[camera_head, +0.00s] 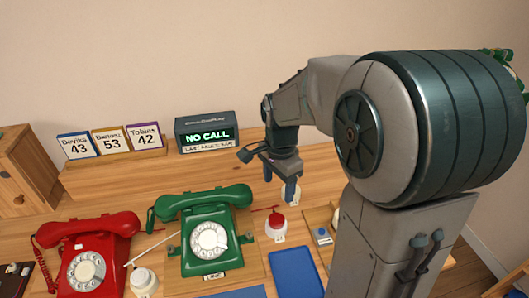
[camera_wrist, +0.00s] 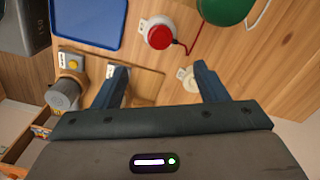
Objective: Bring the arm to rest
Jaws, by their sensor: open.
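My gripper (camera_head: 280,185) hangs above the back right part of the desk, right of the green phone (camera_head: 208,240). It is open, with nothing between its two fingers. In the wrist view my gripper (camera_wrist: 160,82) shows its fingers spread wide, with bare wood between them. A white round piece (camera_wrist: 187,75) lies by the right-hand finger in that view, partly hidden. The green phone's handset lies across its top. The red phone (camera_head: 88,262) stands to its left, with its handset also on top.
A red button (camera_head: 277,222) and a blue tray (camera_head: 296,272) lie in front of my gripper. The display (camera_head: 206,133) reads "NO CALL". Number cards (camera_head: 110,141) stand at the back left. A grey cylinder (camera_wrist: 62,95) shows in the wrist view.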

